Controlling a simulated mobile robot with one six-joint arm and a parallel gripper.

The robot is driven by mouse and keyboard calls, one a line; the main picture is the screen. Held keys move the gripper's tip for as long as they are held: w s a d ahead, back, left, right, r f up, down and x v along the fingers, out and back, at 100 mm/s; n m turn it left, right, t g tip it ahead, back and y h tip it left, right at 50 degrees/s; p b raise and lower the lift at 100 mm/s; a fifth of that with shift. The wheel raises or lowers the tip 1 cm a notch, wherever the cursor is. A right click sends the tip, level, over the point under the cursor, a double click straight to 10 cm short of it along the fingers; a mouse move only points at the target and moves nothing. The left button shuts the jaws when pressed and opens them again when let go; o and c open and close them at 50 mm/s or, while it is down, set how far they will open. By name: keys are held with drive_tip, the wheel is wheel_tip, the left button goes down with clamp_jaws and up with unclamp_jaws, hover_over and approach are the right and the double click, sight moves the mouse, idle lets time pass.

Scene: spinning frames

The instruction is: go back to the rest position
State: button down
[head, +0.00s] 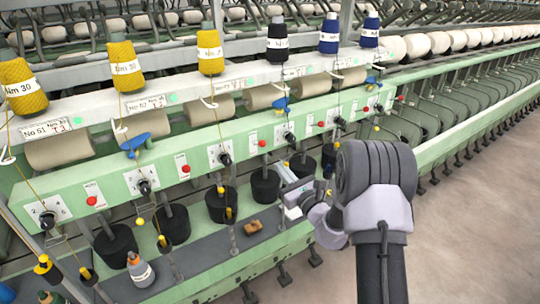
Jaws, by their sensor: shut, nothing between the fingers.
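My arm comes in from the lower right, with its large dark joint in front of the right part of the green spinning frame (200,155). My gripper (290,188) is at the end of the pale wrist, in front of the frame's lower part, near the black cylinders. It is small in the view and partly blends with the machine parts behind it. It is shut and holds nothing. I cannot tell whether it touches the frame.
Yellow bobbins (124,66) and dark blue bobbins (329,34) stand along the top rail. A bottle (140,269) and a small brown block (253,226) are on the grey lower shelf (200,257). Black cylinders (265,186) line the frame. The floor (480,215) at the right is clear.

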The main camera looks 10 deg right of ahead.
drive_tip(key=s+a+r+n+g+y+b, duration=0.45)
drive_tip(key=a+n+y, duration=0.2)
drive_tip(key=a, duration=0.45)
drive_tip(key=s+a+n+g+y+b, duration=0.1)
drive_tip(key=s+a+n+g+b, duration=0.1)
drive_tip(key=s+a+n+g, duration=0.4)
drive_tip(key=s+a+n+g+b, duration=0.1)
drive_tip(key=s+a+n+b, duration=0.2)
drive_tip(key=s, duration=0.6)
drive_tip(key=s+a+f+n+g+h+b, duration=0.1)
drive_tip(key=s+n, duration=0.1)
drive_tip(key=s, duration=0.2)
drive_tip(key=s+a+f+n+g+h, duration=0.1)
drive_tip(key=s+n+g, duration=0.1)
drive_tip(key=s, duration=0.3)
drive_tip(key=s+d+f+n+t+h+b, duration=0.1)
drive_tip(key=s+d+f+n+h+b, duration=0.1)
drive_tip(key=s+d, duration=0.4)
drive_tip(key=s+d+f+n+t+h+b, duration=0.1)
drive_tip(key=s+d+f+n+h+b, duration=0.2)
drive_tip(key=s+d+f+n+h, duration=0.2)
drive_tip(key=shift+s+d+f+h, duration=0.5)
drive_tip(key=shift+s+d+h, duration=0.15)
drive_tip(key=shift+h, duration=0.4)
drive_tip(key=shift+n, duration=0.25)
